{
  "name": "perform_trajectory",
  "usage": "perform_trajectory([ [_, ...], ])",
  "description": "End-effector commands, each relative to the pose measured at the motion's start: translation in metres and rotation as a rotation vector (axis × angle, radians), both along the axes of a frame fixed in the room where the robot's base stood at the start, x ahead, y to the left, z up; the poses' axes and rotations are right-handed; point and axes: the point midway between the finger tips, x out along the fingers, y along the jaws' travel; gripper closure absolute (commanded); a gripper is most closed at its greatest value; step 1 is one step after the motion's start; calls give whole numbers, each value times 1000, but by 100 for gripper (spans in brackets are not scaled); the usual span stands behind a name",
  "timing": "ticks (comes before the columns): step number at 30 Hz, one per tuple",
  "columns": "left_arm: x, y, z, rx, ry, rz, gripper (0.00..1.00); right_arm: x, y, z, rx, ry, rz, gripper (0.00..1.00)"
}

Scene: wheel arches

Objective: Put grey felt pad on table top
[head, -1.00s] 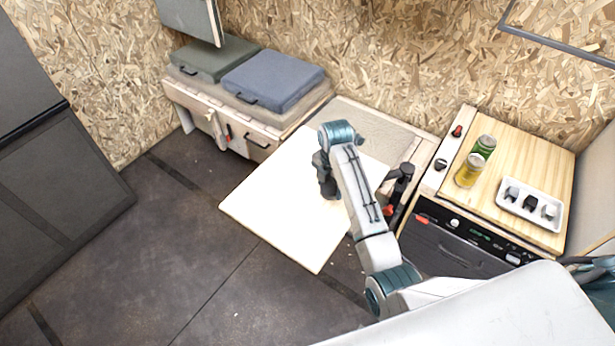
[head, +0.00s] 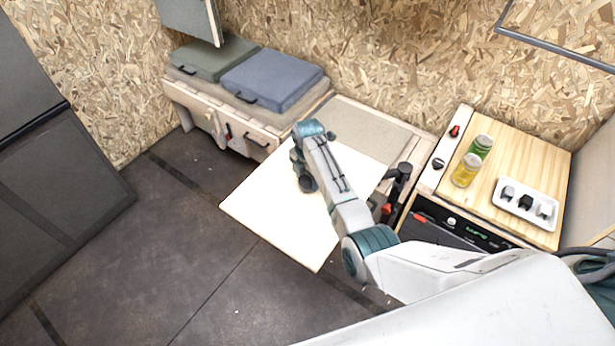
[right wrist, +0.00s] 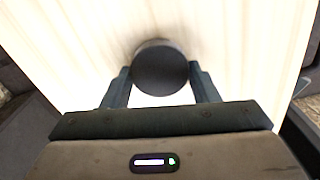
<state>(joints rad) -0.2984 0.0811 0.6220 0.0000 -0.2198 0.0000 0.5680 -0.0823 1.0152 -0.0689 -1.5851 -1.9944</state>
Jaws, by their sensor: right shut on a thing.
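The table top (head: 262,212) is a pale cream board, seen in the middle of the head view and as the bright surface in the right wrist view (right wrist: 235,35). My right gripper (right wrist: 161,78) is over it, pointing down. Its two fingers are shut on the sides of a dark round disc, the grey felt pad (right wrist: 160,68). A faint shadow lies beside the pad on the board; I cannot tell whether the pad touches it. In the head view my right arm largely hides the pad. My left gripper is not in view.
A wooden counter (head: 555,165) at the right carries a green can (head: 481,147), a yellow can (head: 466,170) and a white tray (head: 545,222) of small items. A bench with a blue-grey cushion (head: 275,80) stands behind. The board's left and front parts are clear.

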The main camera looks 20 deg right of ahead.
Motion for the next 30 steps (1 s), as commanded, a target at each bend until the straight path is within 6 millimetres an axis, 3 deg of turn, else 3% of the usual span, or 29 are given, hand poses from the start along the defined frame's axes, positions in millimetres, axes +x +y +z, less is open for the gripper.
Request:
perform_trajectory([
  [6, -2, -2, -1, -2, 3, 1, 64, 0, 0, -3, 0, 1, 0, 67],
  [7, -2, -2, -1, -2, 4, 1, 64, 0, 0, -3, 0, 1, 0, 40],
  [9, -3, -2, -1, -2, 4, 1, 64, 0, 0, -3, 0, 1, 0, 26],
  [10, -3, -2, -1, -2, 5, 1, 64, 0, 0, -3, 0, 1, 0, 24],
  [21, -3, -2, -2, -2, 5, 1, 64, 1, 0, 4, 0, -3, 0, 24],
  [30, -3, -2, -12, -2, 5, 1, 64, 1, 0, 61, 0, -5, -1, 24],
])
